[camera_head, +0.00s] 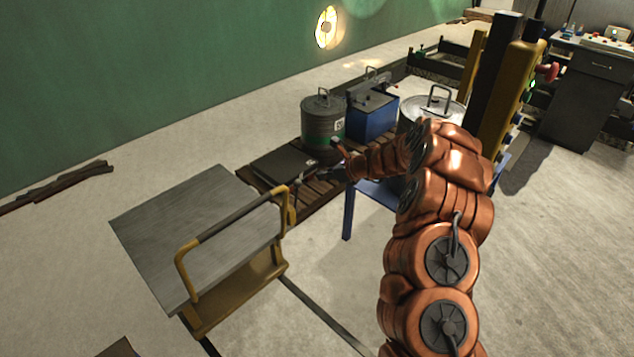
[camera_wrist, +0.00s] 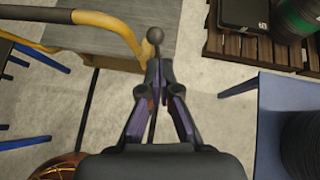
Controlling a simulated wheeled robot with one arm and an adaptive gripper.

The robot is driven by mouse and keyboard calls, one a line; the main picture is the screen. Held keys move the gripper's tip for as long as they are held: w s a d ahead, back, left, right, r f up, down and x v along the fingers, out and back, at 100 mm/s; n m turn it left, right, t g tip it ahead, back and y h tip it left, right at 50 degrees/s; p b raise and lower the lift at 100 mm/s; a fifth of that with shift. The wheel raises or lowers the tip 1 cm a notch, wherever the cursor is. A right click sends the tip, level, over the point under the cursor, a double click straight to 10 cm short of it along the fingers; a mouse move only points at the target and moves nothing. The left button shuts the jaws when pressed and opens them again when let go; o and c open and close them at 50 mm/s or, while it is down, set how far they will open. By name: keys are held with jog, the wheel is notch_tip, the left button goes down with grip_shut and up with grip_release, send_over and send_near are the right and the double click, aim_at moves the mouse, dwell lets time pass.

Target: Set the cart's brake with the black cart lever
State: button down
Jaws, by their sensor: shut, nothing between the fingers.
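The cart (camera_head: 170,235) has a flat grey top and a yellow push handle (camera_head: 187,267) with a dark grip. In the wrist view the handle (camera_wrist: 115,27) crosses the upper left over the grey cart top (camera_wrist: 85,41). The black cart lever shows its round knob (camera_wrist: 155,35) just beyond my fingertips; its lower part is hidden or hard to make out. My gripper (camera_wrist: 157,73) is shut and empty, its fingertips in line with the knob. I cannot tell whether they touch it. In the head view my gripper (camera_head: 310,172) is small, beside the handle's far end.
A wooden pallet (camera_head: 312,196) behind the cart carries a green canister (camera_head: 322,122) and a blue box (camera_head: 372,118). A blue-legged table (camera_head: 347,213) with a silver pot (camera_head: 430,108) stands to the right. A yellow-black column (camera_head: 505,90) rises beyond. Floor in front is mostly clear.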

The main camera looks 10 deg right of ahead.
jog(key=shift+s+d+r, duration=0.3)
jog(key=shift+r, duration=0.35)
jog(key=shift+s+d+r, duration=0.3)
jog(key=shift+r, duration=0.3)
jog(key=shift+s+d+r, duration=0.3)
jog(key=shift+r, duration=0.35)
jog(key=s+a+r+n+g+y, duration=0.2)
jog(key=s+a+r+n+g, duration=0.1)
jog(key=s+a+r+n, duration=0.75)
jog(key=s+a+r+n+g+h, duration=0.1)
jog(key=s+a+n+g, duration=0.15)
jog(key=s, duration=0.45)
jog(key=s+a+r+n+g, duration=0.1)
jog(key=s+a+r+n, duration=0.1)
jog(key=s+a, duration=0.35)
jog(key=s+d+n+g+h, duration=0.1)
jog(key=s+d+n, duration=0.3)
jog(key=s, duration=0.6)
jog(key=s+d+n+g+h, duration=0.1)
jog(key=s+d+n+h, duration=0.2)
jog(key=s, duration=0.8)
jog(key=s+d+n+g+h, duration=0.1)
jog(key=s+d+n+h, duration=0.3)
jog(key=s, duration=0.7)
jog(key=shift+s+d+f+n+p, duration=0.2)
jog(key=shift+d+f+n+p, duration=0.2)
jog(key=shift+n, duration=0.3)
jog(key=shift+r+g, duration=0.1)
jog(key=shift+g, duration=0.15)
